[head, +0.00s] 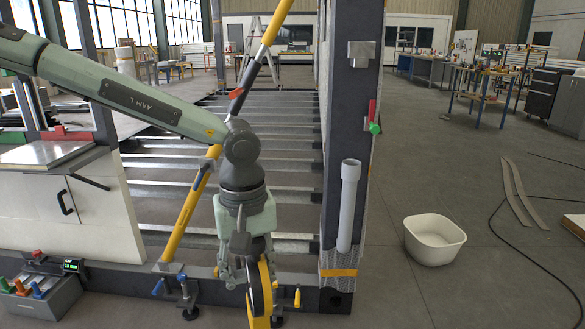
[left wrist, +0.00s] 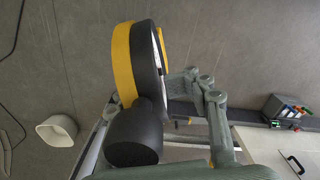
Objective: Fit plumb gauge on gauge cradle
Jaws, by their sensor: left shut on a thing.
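The plumb gauge (head: 260,292) is a round disc with a yellow body and a black rim. My left gripper (head: 246,272) points down and is shut on it, low in front of the frame's bottom beam. The left wrist view shows the gauge (left wrist: 124,64) edge-on, with a black round knob (left wrist: 133,136) beside it; its face is mostly hidden. A grey metal bracket (head: 361,53) high on the dark post looks like the gauge cradle; nothing sits in it. The gauge is well below and left of it. My right gripper is in neither view.
The dark post (head: 341,120) carries a white pipe (head: 347,205) and a red-and-green handle (head: 374,118). A yellow diagonal brace (head: 187,212) stands behind my left arm. A white tub (head: 434,240) lies on the floor at right. The floor in front of the post is clear.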

